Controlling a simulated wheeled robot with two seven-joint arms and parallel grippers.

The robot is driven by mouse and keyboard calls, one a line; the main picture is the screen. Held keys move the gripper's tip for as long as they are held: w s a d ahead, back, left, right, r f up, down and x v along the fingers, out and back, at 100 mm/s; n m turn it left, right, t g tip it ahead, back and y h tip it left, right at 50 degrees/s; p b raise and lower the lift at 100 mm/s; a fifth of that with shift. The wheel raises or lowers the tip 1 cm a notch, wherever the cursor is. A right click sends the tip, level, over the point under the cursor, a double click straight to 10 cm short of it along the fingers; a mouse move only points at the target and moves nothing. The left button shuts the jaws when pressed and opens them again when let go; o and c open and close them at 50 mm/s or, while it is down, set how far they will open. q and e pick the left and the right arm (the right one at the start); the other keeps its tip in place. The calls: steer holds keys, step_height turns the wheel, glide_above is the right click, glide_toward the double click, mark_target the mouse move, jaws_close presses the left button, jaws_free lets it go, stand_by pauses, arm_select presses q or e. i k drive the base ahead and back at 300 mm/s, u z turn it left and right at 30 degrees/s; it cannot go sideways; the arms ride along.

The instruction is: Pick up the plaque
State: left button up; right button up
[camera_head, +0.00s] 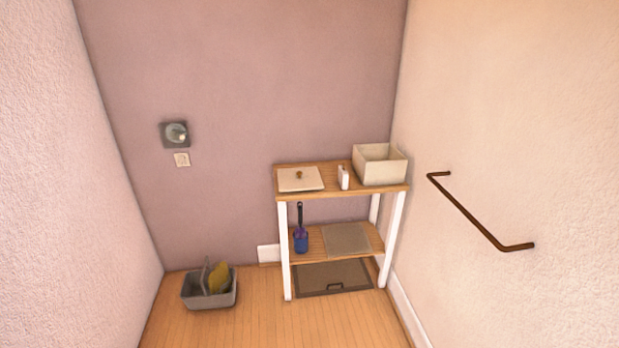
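No thing in view is clearly marked as the plaque. A flat cream square piece with a small brass-coloured knob (300,179) lies on the left of the shelf unit's wooden top. A flat grey-brown square piece (347,239) lies on the lower shelf. A small cream plate (182,159) is on the back wall, below a dark square fixture with a round glass part (176,134). I cannot tell which of these is the plaque. Neither of my grippers is in view.
The wooden shelf unit with white legs (397,235) stands in the back right corner. On it are an open cream box (380,172), a small white item (343,178) and a blue-purple handled item (301,241). A grey caddy (209,301) stands on the floor. A rail (470,215) juts from the right wall.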

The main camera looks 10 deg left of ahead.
mark_target(343, 175)
steer(key=u, duration=0.45)
steer(key=i, duration=1.15)
steer(key=z, duration=0.85)
steer(key=i, duration=0.8)
steer(key=z, duration=0.9)
